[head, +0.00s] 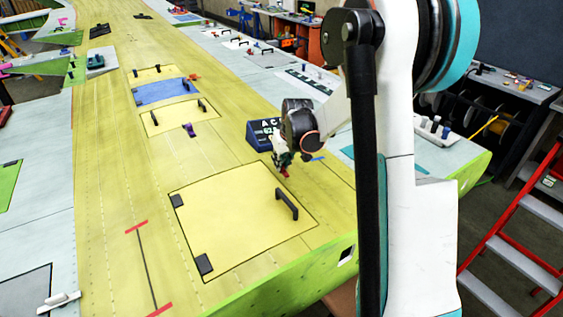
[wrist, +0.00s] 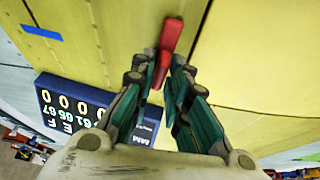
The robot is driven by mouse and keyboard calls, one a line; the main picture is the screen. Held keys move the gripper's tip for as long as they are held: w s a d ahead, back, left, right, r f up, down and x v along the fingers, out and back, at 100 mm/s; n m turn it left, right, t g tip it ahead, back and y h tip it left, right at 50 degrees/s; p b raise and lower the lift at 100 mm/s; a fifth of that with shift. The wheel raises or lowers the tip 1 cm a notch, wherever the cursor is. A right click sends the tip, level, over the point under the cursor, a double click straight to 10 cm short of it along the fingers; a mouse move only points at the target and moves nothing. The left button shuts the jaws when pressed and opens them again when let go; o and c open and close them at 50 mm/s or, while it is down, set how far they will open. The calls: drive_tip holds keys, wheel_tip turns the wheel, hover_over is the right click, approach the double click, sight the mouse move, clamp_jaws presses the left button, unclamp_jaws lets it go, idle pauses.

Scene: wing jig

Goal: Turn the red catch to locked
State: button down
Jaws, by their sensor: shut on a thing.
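The red catch (wrist: 171,38) lies on the yellow wing skin in the wrist view, its long end pointing away from my gripper (wrist: 163,78). The fingers stand on both sides of the catch's near end and are shut on it. In the head view my gripper (head: 282,158) reaches down to the wing beside a dark blue box. Only a small part of the red catch (head: 285,172) shows there under the fingers. I cannot read from these views whether it stands at locked.
The dark blue lettered box (head: 261,135) stands close beside my gripper and shows in the wrist view (wrist: 70,105). A yellow panel (head: 238,222) with a black handle (head: 288,204) lies nearer. A blue strip (wrist: 41,32) is on the skin. A red ladder (head: 520,215) stands at right.

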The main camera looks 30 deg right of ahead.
drive_tip(key=m, duration=0.1)
drive_tip(key=m+h+b, duration=0.1)
drive_tip(key=m, duration=0.2)
drive_tip(key=shift+a+f+h+b, duration=0.1)
drive_tip(key=shift+a+h+b, duration=0.15)
drive_tip(key=shift+h+b, duration=0.1)
drive_tip(key=m, duration=0.2)
drive_tip(key=m+g+h+b, duration=0.1)
drive_tip(key=m, duration=0.1)
drive_tip(key=shift+w+a+m+h, duration=0.15)
drive_tip(key=shift+w+m+h, duration=0.1)
drive_tip(key=shift+m, duration=0.15)
drive_tip(key=m+g+b, duration=0.1)
drive_tip(key=m+g, duration=0.1)
drive_tip(key=m, duration=0.2)
drive_tip(key=shift+w+h, duration=0.1)
drive_tip(key=shift+h, duration=0.3)
drive_tip(key=shift+w+a+m+g+b, duration=0.1)
drive_tip(key=shift+m+g+b, duration=0.45)
drive_tip(key=shift+m, duration=1.45)
drive_tip(key=shift+g, duration=0.25)
drive_tip(key=c, duration=1.7)
unclamp_jaws()
drive_tip(key=v, duration=1.2)
drive_tip(key=shift+a, duration=0.1)
